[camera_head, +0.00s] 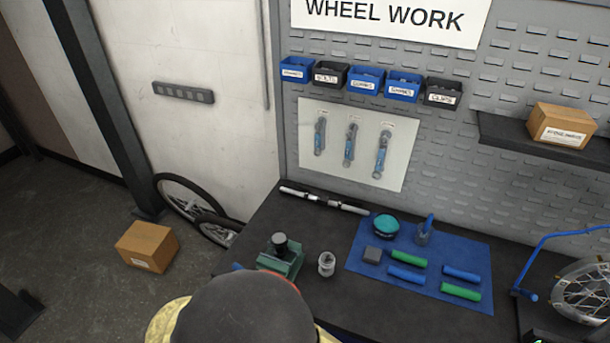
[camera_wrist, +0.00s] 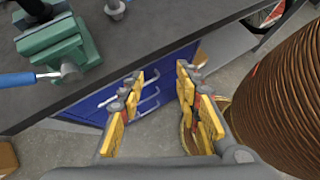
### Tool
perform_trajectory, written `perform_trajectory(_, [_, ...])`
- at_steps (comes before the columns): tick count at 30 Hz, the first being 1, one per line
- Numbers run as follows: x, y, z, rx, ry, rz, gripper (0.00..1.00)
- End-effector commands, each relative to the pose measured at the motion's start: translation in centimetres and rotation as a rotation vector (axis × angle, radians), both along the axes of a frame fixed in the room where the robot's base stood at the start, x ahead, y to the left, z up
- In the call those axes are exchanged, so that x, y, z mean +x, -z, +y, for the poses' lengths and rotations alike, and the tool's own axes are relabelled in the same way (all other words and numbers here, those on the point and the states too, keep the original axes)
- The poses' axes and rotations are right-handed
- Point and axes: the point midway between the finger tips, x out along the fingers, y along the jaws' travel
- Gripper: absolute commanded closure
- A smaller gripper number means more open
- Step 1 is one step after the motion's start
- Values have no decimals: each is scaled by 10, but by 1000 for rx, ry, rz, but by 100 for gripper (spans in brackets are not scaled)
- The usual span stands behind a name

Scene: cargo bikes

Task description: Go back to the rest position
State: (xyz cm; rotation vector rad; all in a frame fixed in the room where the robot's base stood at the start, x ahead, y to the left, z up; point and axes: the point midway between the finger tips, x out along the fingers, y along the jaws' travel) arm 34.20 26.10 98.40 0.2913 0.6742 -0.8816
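My gripper (camera_wrist: 160,80) shows in the wrist view with its yellow-padded fingers apart. Nothing is between them. It is in front of the workbench edge, over the blue drawer front (camera_wrist: 125,98) and the grey floor. In the head view, my dark rounded arm part covers the bottom middle, and the fingers are hidden. The dark workbench (camera_head: 300,240) lies beyond it. A green vise (camera_head: 283,262) stands near the bench's left edge; it also shows at the upper left of the wrist view (camera_wrist: 60,42).
A blue-handled tool (camera_wrist: 40,77) lies by the vise. A metal cup (camera_head: 326,263) stands beside it. A blue mat (camera_head: 440,247) holds grips and small items. A cardboard box (camera_head: 147,246) and wheels (camera_head: 190,197) are on the floor at left. Open floor lies left of the bench.

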Motion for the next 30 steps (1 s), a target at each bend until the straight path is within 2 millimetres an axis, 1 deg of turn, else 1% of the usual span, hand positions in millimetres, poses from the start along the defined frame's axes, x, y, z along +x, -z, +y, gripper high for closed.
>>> perform_trajectory(1, [-2,-12,-14,85,125,-18,66])
perform_trajectory(6, [-18,-48,-55,365,569,-87,66])
perform_trajectory(12, [-31,-90,-92,660,1039,-179,66])
perform_trajectory(18, [-37,-131,-127,933,1424,-279,66])
perform_trajectory(23, [-40,-165,-160,1145,1636,-374,66])
perform_trajectory(24, [-42,-173,-170,1194,1675,-404,66])
perform_trajectory(26, [-44,-185,-186,1264,1725,-456,66])
perform_trajectory(27, [-44,-193,-197,1307,1747,-496,66])
perform_trajectory(30, [-45,-212,-223,1391,1781,-602,66])
